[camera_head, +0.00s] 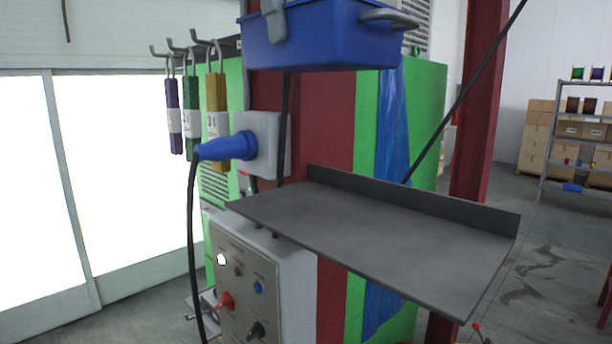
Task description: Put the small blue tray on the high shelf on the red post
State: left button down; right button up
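The small blue tray (330,42) is at the top of the view, cut off by the upper edge. The dark grey high shelf (385,235) lies below the tray, empty, with a raised back lip. The red post (327,125) stands behind.
A blue plug (230,147) with a black cable sits in a grey socket box. A control box (255,285) with knobs is below the shelf's left end. A dark bar slants up behind the shelf.

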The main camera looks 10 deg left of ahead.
aim_at(278, 63)
pick_arm(q)
jog(key=f+b, duration=0.1)
jog(key=f, duration=0.1)
jog(key=f+b, duration=0.1)
jog(key=f, duration=0.1)
jog(key=f+b, duration=0.1)
jog(key=f, duration=0.2)
jog(key=shift+w+a, duration=0.1)
jog(key=shift+w, duration=0.2)
notch_tip(278, 63, down, 6)
jog(key=b, duration=0.2)
jog(key=shift+f+b, duration=0.1)
jog(key=shift+b, duration=0.2)
jog(key=shift+f, duration=0.5)
notch_tip(278, 63, down, 2)
jog(key=shift+f, duration=0.55)
pick_arm(e)
notch_tip(278, 63, down, 7)
